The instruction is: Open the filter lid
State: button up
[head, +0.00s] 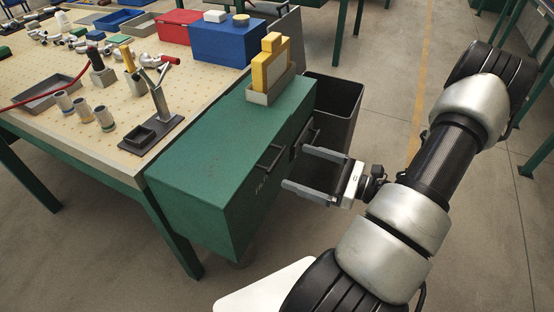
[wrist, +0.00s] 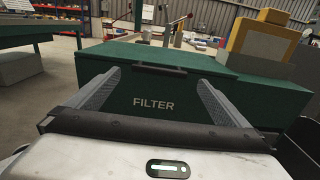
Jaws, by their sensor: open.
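The green filter box (head: 200,172) stands at the end of the workbench, and its lid looks closed. A dark bar handle (head: 268,160) sits on the front face near the top. In the wrist view the front face reads FILTER (wrist: 160,106), with the dark handle (wrist: 158,70) above the lettering. My gripper (head: 298,168) is open and empty, in front of the box near its right part. In the wrist view its two fingers (wrist: 158,85) point at the front face, one on each side of the lettering. I cannot tell the exact gap to the handle.
The workbench (head: 40,80) holds a small stand (head: 150,115), fittings, a red box and a blue box (head: 228,45). Floor at right is free.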

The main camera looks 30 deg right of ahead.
aim_at(279, 159)
jog(key=x, duration=0.8)
jog(key=shift+b, duration=0.4)
jog(key=shift+c, duration=0.4)
